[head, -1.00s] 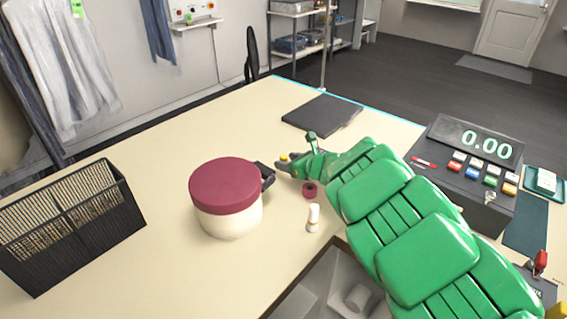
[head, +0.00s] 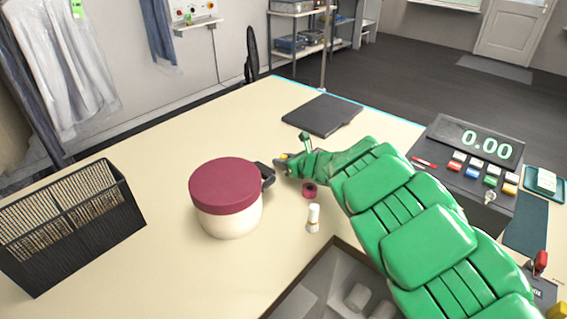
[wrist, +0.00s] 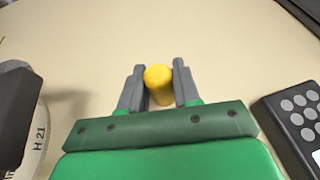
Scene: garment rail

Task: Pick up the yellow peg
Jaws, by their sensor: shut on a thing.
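The yellow peg (wrist: 158,78) stands between the two grey fingers of my gripper (wrist: 156,88) in the wrist view, with a finger against each side. Its round top faces the camera. In the head view only a small bit of the yellow peg (head: 284,156) shows at the fingertips of my gripper (head: 283,163). My gripper is low over the beige counter, just right of the maroon-lidded tub. My green arm hides part of the counter behind it. Whether the peg touches the counter is hard to tell.
The maroon-lidded tub (head: 226,198) stands close left of my gripper. A small maroon ring (head: 309,191) and a white-and-tan piece (head: 313,218) lie near it. A dark folder (head: 322,114) lies behind, a cash register (head: 466,155) right, a black basket (head: 72,225) far left.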

